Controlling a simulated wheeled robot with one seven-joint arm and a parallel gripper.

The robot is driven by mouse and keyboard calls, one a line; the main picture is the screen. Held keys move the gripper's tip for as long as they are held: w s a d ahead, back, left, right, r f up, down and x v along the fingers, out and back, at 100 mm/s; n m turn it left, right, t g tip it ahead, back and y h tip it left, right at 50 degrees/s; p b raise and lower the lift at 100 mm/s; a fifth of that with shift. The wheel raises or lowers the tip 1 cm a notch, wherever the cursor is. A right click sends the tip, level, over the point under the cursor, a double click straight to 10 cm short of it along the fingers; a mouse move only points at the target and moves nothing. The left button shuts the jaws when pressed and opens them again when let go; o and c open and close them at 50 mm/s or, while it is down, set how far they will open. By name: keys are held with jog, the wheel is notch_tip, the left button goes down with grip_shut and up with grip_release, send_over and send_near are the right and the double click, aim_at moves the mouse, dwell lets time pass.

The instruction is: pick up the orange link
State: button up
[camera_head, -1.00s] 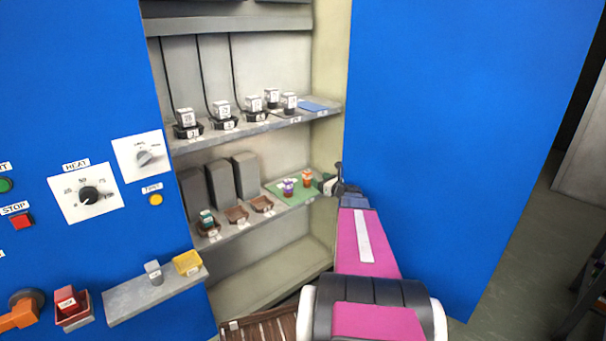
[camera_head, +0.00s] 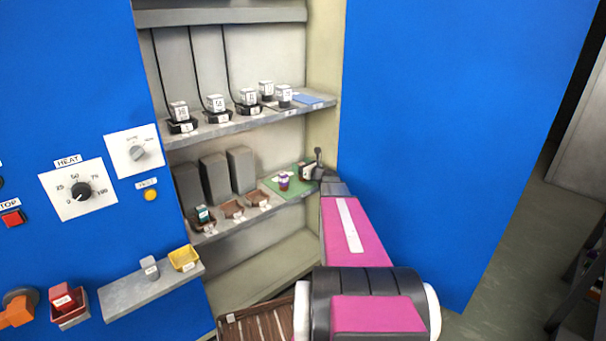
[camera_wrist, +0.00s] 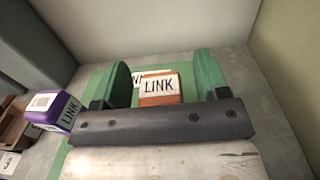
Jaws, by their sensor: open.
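The orange link (camera_wrist: 158,100), a small block with a white top labelled LINK, stands on a green mat (camera_wrist: 87,92). In the wrist view it sits between the two green fingers of my gripper (camera_wrist: 163,80), with a small gap on each side. My gripper is open.
Several brown trays (camera_head: 231,208) sit left of the mat, one holding a dark green block (camera_head: 203,214). The upper shelf (camera_head: 220,128) with labelled blocks is above. The cabinet's side wall (camera_head: 323,110) and blue panel (camera_head: 430,130) are close on the right.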

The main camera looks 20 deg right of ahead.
jog(key=shift+w+a, duration=0.15)
jog(key=shift+w, duration=0.25)
jog(key=c, duration=1.1)
jog(key=shift+r, duration=0.1)
